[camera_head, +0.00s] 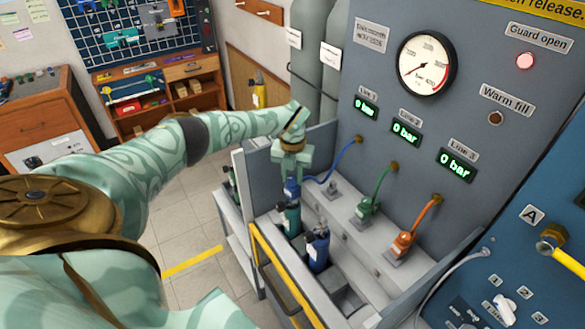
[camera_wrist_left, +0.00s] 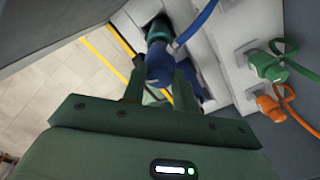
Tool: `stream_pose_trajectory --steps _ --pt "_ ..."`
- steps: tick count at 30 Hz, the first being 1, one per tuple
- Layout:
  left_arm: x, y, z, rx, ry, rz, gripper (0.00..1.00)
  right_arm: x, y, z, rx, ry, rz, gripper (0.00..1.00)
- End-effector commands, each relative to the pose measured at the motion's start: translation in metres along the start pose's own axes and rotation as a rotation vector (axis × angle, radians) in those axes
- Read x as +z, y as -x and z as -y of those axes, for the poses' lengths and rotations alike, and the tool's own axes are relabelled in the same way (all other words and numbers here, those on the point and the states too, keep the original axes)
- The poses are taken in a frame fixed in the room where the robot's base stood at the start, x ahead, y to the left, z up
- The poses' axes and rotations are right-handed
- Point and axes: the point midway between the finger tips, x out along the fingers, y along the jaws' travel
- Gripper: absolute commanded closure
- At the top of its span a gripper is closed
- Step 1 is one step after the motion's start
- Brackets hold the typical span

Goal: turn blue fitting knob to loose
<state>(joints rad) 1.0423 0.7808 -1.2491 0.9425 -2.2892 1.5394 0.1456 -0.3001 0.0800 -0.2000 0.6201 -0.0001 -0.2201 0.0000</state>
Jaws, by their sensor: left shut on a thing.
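The blue fitting (camera_head: 292,188) sits on top of a teal bottle (camera_head: 292,218) in the bench bay. Its blue hose (camera_head: 336,163) runs up to the panel. My left gripper (camera_head: 291,173) comes down from above and is shut on the blue fitting. In the left wrist view the blue fitting (camera_wrist_left: 158,63) shows between the two fingers of the gripper (camera_wrist_left: 160,80), with the teal bottle top (camera_wrist_left: 160,30) beyond it. The fingers hide part of the knob, and I cannot read its turn position. My right gripper is not in view.
A dark blue bottle (camera_head: 318,250) stands in the bay nearer the front. Green (camera_head: 368,206) and orange (camera_head: 402,243) fittings sit on the ledge to the right. A yellow-edged guard (camera_head: 285,280) borders the bay. The gauge panel (camera_head: 390,100) rises behind; its displays read 0 bar.

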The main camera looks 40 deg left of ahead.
Motion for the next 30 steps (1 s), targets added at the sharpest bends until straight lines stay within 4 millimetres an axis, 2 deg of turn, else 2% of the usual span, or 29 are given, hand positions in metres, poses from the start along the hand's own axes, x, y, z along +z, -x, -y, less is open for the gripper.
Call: stream_pose_trajectory --steps 15,30 --pt "0.0 0.002 0.0 -0.001 0.389 0.0 0.94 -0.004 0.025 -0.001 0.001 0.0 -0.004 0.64" --pt "0.0 0.001 0.0 -0.001 0.536 0.0 0.94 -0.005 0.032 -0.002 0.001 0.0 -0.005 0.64"
